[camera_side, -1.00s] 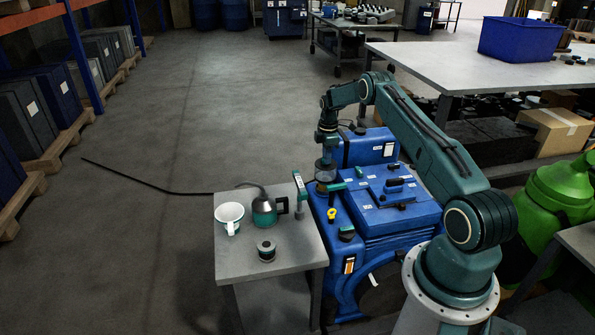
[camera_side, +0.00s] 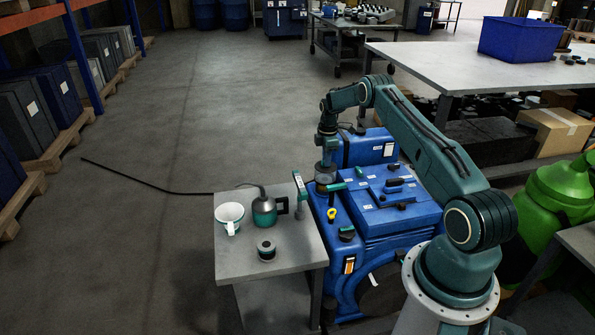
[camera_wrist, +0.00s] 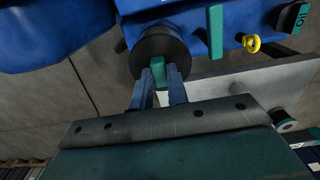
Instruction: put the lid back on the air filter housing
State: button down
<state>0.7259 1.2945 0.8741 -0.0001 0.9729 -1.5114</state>
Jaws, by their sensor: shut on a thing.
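My gripper (camera_wrist: 158,84) is shut on the teal grip tab (camera_wrist: 158,68) of a round black lid (camera_wrist: 150,48). In the side view my gripper (camera_side: 326,177) points down at the left edge of the blue engine. The lid lies against a blue part that I take for the air filter housing (camera_wrist: 142,17). I cannot tell whether the lid is fully seated. In the side view the lid is mostly lost under my gripper.
Beside the lid are a teal lever (camera_wrist: 215,32), a yellow ring pull (camera_wrist: 251,43) and a dark cap (camera_wrist: 291,17).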

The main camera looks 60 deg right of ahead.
jog(key=shift+f, duration=2.5)
jog(key=c, duration=1.1)
grip_release()
jog(key=shift+o, duration=0.2)
jog(key=shift+r, duration=0.15)
jog(key=shift+r, duration=3.35)
jog(key=shift+r, duration=0.15)
jog(key=shift+r, duration=1.9)
